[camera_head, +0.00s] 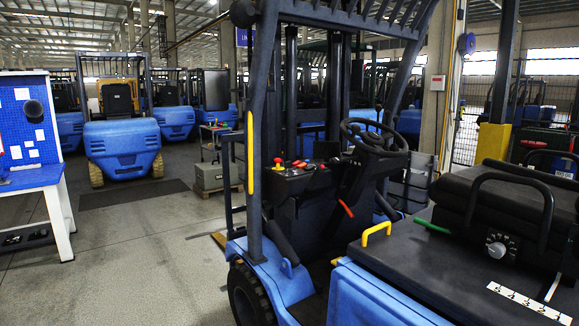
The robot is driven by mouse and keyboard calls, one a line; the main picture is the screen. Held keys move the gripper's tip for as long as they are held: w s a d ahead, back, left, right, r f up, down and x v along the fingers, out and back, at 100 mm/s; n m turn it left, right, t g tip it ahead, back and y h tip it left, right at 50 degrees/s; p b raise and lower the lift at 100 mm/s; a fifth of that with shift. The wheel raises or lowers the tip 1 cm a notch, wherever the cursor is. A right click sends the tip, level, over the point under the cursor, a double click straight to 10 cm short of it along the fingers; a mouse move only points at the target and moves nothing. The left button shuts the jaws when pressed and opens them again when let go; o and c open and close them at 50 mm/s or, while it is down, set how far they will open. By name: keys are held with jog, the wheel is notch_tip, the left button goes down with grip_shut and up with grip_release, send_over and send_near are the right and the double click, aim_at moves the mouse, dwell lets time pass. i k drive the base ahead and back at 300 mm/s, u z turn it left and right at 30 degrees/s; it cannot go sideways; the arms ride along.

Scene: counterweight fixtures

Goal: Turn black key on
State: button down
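The black key cannot be made out for certain. A blue and black forklift (285,283) stands in the middle, with a dark dashboard (293,184) below and left of its steering wheel (374,137). Small red and yellow controls show on the dashboard, and a red mushroom button (278,161) stands at its left end. A round dial (497,247) with light markings sits on the side of the black seat at the right. Whether any of these small dark parts is the key is too small to tell. My gripper is not in view.
A dark roof post (254,150) with a yellow strip rises left of the dashboard. A workbench (38,178) stands far left. The floor (140,250) between is clear.

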aim_at(288, 164)
jog(key=k, duration=0.35)
jog(key=u, duration=0.65)
jog(key=i, duration=0.9)
jog(key=u, duration=0.55)
jog(key=i, duration=0.75)
jog(key=z, duration=0.45)
jog(key=i, duration=0.9)
jog(key=z, duration=0.2)
